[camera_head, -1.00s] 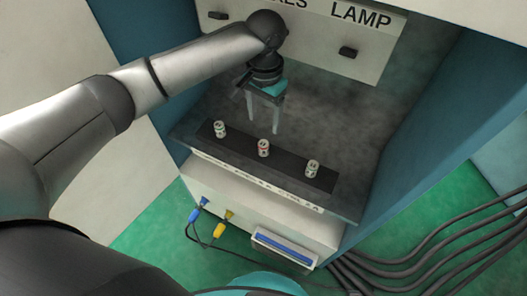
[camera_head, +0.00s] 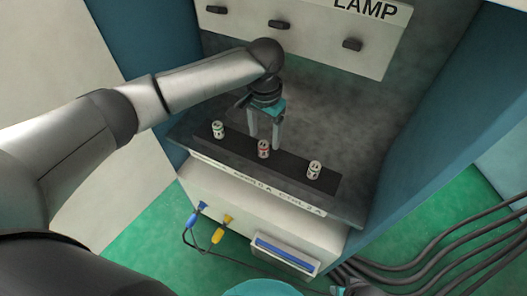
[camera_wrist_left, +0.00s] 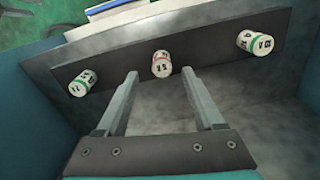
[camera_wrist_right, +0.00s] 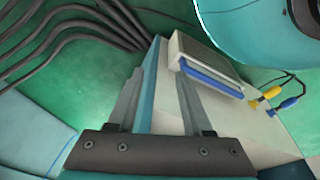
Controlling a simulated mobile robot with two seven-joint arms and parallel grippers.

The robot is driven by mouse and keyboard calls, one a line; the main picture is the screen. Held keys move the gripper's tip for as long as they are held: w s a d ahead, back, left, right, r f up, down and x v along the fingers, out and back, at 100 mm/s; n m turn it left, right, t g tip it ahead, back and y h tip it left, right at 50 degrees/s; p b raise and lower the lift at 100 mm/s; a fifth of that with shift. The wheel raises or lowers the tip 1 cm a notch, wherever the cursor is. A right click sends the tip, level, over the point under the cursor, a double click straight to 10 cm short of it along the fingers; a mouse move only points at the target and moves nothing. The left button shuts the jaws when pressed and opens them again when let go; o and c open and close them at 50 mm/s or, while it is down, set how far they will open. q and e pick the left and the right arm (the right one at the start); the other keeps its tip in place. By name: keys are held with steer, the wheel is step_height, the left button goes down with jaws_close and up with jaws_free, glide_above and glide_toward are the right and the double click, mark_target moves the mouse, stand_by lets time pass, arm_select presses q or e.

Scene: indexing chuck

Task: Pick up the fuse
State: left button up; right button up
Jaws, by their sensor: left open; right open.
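Three small white fuses with coloured bands stand upright in a row on a dark strip (camera_head: 290,167). The left fuse (camera_head: 218,130) has a green band, the middle fuse (camera_head: 264,149) a red band, and the right fuse (camera_head: 314,170) a dark greenish band. My left gripper (camera_head: 265,141) points down, open and empty, just behind the middle fuse. In the left wrist view the red-banded fuse (camera_wrist_left: 161,64) shows between and beyond the fingertips; contact cannot be told. My right gripper (camera_wrist_right: 160,72) is open and empty, away from the fuses.
A panel marked LAMP (camera_head: 340,40) with dark knobs stands behind the strip. Teal side walls (camera_head: 430,120) flank the shelf. Blue (camera_head: 192,219) and yellow (camera_head: 218,235) plugs hang at the front, beside a blue-edged box (camera_head: 287,252). Thick dark cables (camera_head: 440,250) run at right.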

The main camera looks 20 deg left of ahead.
mark_target(263, 144)
arm_select(q)
steer(key=shift+f+b, duration=0.35)
steer(key=shift+f, duration=0.25)
step_height(263, 144, down, 2)
steer(key=shift+a+f+b, duration=0.15)
steer(key=shift+f+b, duration=0.1)
steer(key=shift+b, duration=0.6)
steer(key=shift+f+b, duration=0.3)
steer(key=shift+f, duration=0.3)
arm_select(e)
steer(key=w+a+r, duration=0.1)
steer(key=w+r, duration=0.2)
steer(key=r, duration=0.3)
steer(key=shift+t, duration=0.4)
steer(key=shift+w+a, duration=0.1)
arm_select(q)
jaws_close()
